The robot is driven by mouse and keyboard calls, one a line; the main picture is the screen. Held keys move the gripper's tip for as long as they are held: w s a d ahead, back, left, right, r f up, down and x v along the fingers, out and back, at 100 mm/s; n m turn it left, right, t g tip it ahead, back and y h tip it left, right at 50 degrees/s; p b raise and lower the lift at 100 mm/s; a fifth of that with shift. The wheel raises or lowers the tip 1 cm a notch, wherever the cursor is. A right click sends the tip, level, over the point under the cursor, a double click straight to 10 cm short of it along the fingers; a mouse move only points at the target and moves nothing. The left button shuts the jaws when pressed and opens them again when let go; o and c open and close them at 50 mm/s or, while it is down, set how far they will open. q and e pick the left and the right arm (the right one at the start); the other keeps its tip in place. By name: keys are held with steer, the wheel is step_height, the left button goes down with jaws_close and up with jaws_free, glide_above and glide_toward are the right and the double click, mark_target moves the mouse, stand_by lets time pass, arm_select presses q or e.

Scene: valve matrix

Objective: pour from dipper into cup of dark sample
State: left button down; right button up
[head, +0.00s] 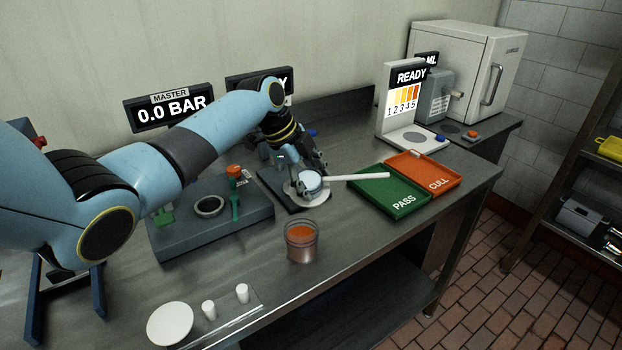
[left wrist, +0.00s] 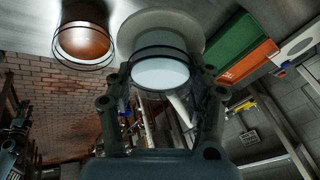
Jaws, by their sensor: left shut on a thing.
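The dipper (head: 309,180) is a round vessel with pale contents, and a long white handle points right from it. My left gripper (head: 308,176) is shut on it, above or on a white round pan (head: 297,196); the gap cannot be told. In the left wrist view the pale vessel (left wrist: 160,73) sits between the fingers (left wrist: 160,90). The cup of dark sample (head: 301,254) is a clear cup with orange-brown contents, upright on the bench in front of the pan. It also shows in the left wrist view (left wrist: 84,42). My right gripper is not in view.
A green PASS tray (head: 382,205) and a red CULL tray (head: 437,166) lie to the right, near the handle. A grey fixture (head: 175,237) with a green-and-orange valve stands left. A white disc (head: 170,324) and two small white pieces lie front left. Bench is clear right of the cup.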

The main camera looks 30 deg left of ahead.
arm_select(q)
steer(key=shift+s+d+r+t+p, duration=0.15)
steer(key=shift+s+d+t+p, duration=0.05)
steer(key=shift+s+t+p, duration=0.2)
steer(key=shift+s+d+r+t+p, duration=0.1)
steer(key=shift+s+d+t+p, duration=0.05)
steer(key=shift+s+t+p, duration=0.2)
stand_by(2.2)
steer(key=shift+s+d+r+t+y, duration=0.1)
steer(key=shift+s+d+t+y, duration=0.1)
steer(key=shift+s+t+y, duration=0.25)
stand_by(1.4)
steer(key=shift+s+d+r+m+t, duration=0.1)
steer(key=shift+s+d+m+t, duration=0.05)
steer(key=shift+s+t, duration=0.2)
steer(key=shift+s+d+r+m+t, duration=0.15)
steer(key=shift+s+t, duration=0.1)
steer(key=shift+s, duration=0.15)
stand_by(1.9)
